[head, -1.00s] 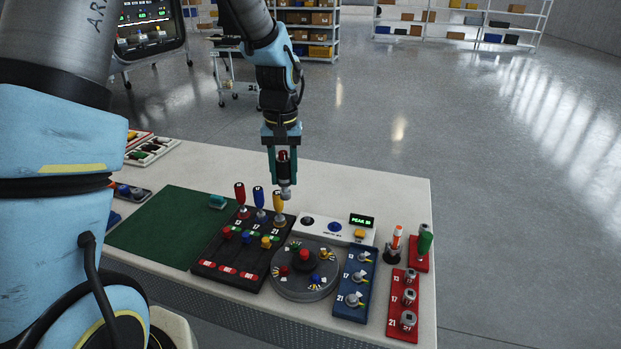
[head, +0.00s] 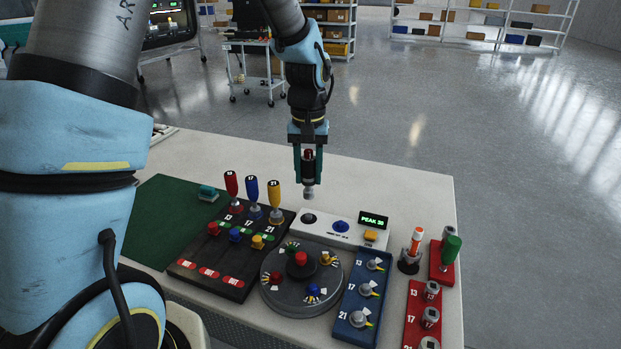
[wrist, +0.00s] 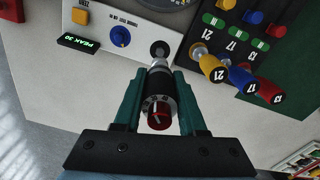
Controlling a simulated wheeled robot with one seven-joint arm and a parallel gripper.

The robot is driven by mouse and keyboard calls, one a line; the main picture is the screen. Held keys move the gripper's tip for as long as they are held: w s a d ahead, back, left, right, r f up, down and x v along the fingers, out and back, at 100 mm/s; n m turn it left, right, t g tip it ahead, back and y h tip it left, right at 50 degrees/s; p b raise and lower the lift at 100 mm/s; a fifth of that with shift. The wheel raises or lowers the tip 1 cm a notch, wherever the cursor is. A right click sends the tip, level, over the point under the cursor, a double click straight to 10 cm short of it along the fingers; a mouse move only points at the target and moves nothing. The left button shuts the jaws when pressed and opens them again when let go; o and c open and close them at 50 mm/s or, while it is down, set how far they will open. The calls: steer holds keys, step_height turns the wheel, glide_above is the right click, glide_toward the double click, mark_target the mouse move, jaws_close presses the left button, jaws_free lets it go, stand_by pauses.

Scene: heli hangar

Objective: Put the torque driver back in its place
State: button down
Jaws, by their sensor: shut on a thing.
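My gripper (head: 309,180) is shut on the torque driver (head: 308,165), which has a black body, a red cap and a silver tip. The driver hangs upright, tip down, behind the white tester box (head: 352,232) in the head view. In the wrist view, my gripper (wrist: 157,85) has its green fingers on both sides of the driver (wrist: 157,102). Its tip shows close to the tester's black round port (wrist: 160,48); contact cannot be told there. In the head view the tip looks clear above the box. Which spot is the driver's own place is not clear.
Red, blue and yellow handled tools (head: 253,196) stand left on a black board (head: 185,262). A round turntable (head: 290,300), blue rack (head: 350,318) and red rack (head: 418,300) are in front. An orange-tipped tool (head: 415,240) and green-handled tool (head: 451,248) stand right. The green mat (head: 150,220) is mostly bare.

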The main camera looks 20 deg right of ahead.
mark_target(308, 189)
steer(key=shift+f+b, duration=1.75)
steer(key=shift+f, duration=0.5)
steer(key=shift+s, duration=0.15)
steer(key=shift+f+b, duration=0.65)
steer(key=shift+f, duration=0.35)
steer(key=shift+c, duration=2)
jaws_free()
steer(key=shift+a, duration=0.1)
steer(key=shift+r+p, duration=3.1)
steer(key=shift+r, duration=0.7)
